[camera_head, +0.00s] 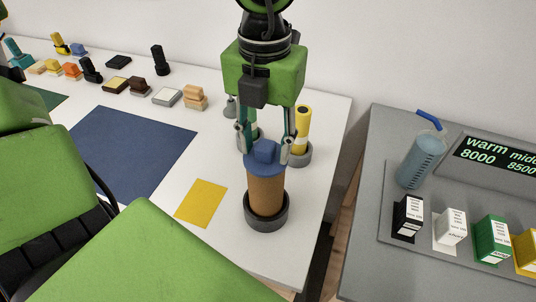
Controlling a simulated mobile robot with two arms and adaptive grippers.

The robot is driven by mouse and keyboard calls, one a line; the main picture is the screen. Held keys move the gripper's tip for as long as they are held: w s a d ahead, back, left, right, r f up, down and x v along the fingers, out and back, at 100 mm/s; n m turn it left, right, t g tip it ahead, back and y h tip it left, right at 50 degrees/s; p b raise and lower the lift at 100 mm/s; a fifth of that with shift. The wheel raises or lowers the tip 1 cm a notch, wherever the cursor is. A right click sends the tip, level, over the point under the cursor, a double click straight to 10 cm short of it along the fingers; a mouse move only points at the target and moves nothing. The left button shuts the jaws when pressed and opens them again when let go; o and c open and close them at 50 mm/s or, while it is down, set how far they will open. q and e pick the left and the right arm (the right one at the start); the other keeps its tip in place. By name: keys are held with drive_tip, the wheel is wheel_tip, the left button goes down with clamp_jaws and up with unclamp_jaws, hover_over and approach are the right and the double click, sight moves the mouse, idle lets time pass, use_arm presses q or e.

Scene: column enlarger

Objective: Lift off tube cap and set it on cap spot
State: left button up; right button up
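A brown tube (266,192) stands upright in a dark ring base (267,222) near the right side of the white table. A blue cap (265,155) with a raised knob sits on its top. My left gripper (266,153) points down over the cap, one finger on each side of the knob. The fingers are spread wide, with a visible gap to the knob, so it looks open. A flat yellow square (202,203) lies left of the tube and is bare; whether it is the cap spot is not marked. My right gripper is not in view.
A yellow tube (302,131) in a grey base stands close behind the brown tube, with another green one partly hidden. A bare dark blue mat (135,150) lies left. Several small blocks line the back. A grey side table (365,230) holds a bottle (421,158) and boxes.

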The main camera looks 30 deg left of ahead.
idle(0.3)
use_arm(q)
drive_tip(key=shift+b, duration=0.45)
clamp_jaws()
